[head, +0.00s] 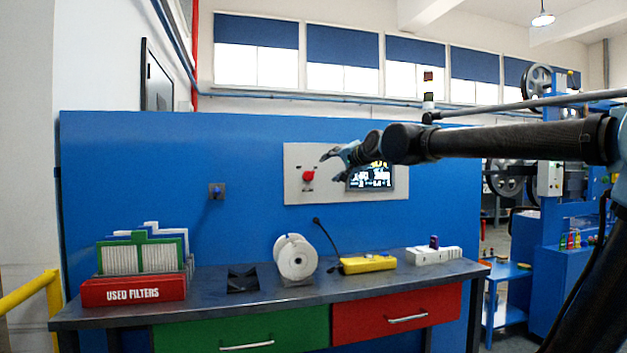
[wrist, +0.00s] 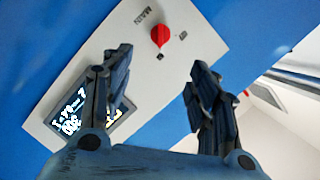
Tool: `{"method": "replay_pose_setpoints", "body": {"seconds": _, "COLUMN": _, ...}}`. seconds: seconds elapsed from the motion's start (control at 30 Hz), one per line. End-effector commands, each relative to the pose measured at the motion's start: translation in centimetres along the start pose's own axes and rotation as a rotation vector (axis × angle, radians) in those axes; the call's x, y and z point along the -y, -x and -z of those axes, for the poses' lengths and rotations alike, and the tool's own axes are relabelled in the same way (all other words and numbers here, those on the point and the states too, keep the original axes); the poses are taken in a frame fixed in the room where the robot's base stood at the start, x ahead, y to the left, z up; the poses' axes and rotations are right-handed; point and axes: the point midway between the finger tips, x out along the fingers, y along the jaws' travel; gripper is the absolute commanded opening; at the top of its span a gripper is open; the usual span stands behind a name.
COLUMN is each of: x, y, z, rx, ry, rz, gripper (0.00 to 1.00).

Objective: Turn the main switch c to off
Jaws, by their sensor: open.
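The main switch (head: 308,175) is a red knob on a pale control panel (head: 293,160) fixed to the blue wall. It also shows in the wrist view (wrist: 159,35), beyond the fingers, with the word MAIN printed near it. My gripper (head: 328,164) is in front of the panel, to the right of the knob in the head view. Its two fingers are open and empty, and in the wrist view (wrist: 160,75) the knob appears between and ahead of them, not touched. My arm hides part of the lit screen (head: 368,178).
Below the panel, a workbench (head: 215,290) carries a red used-filters box (head: 133,291), a white spool (head: 296,258), a yellow device (head: 368,264) and a white strip (head: 433,255). A small blue knob (head: 217,191) is on the wall to the left. The wall around the panel is clear.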

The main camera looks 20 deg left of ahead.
Motion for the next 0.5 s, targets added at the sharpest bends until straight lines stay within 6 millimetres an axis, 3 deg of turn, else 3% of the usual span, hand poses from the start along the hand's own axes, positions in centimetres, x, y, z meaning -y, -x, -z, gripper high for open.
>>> {"method": "replay_pose_setpoints", "body": {"seconds": 0.5, "x": -0.1, "y": -6.2, "z": -0.1, "rx": 0.001, "ry": 0.002, "rz": -0.002, "gripper": 0.54}}
